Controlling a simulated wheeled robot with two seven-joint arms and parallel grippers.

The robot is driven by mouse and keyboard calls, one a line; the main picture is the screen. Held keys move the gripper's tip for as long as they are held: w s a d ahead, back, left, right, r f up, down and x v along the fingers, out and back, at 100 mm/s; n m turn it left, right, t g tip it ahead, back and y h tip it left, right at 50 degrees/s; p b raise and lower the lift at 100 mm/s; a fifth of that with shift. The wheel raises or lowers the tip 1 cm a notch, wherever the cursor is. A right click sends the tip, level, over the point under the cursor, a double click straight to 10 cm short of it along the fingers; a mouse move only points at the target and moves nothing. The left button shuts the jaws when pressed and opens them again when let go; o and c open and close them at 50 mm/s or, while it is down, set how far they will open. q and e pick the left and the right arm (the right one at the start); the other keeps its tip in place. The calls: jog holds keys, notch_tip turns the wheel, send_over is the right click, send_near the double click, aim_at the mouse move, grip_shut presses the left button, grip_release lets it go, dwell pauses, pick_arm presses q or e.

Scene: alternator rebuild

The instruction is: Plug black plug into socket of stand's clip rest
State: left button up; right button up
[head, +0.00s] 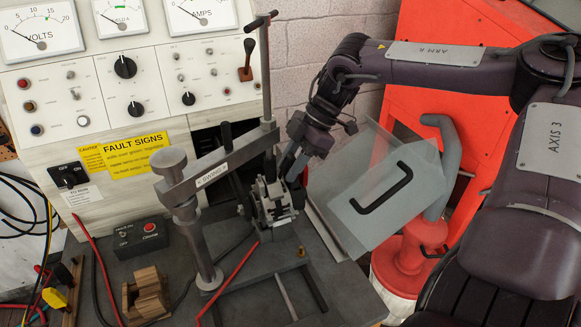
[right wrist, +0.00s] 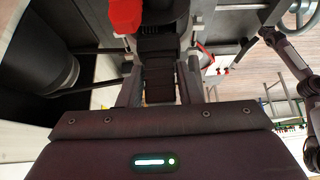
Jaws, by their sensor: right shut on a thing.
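My right gripper (head: 288,168) comes in from the upper right in the head view, pointing down at a grey and white block-like fitting (head: 272,203) beside the grey stand (head: 205,245). In the right wrist view, the gripper (right wrist: 160,75) is shut on a dark ribbed piece (right wrist: 158,82) between its fingers, which looks like the black plug. The fingers hide most of the plug in the head view. I cannot make out the socket of the clip rest, nor whether the plug touches it. My left gripper is not in view.
The stand's swing arm (head: 215,172) and upright post (head: 266,80) rise close to the gripper. A control box (head: 141,235), a wooden block (head: 148,296) and red cables lie at the left.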

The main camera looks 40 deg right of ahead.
aim_at(291, 156)
jog(key=shift+r+p, duration=1.5)
jog(key=shift+r, duration=0.7)
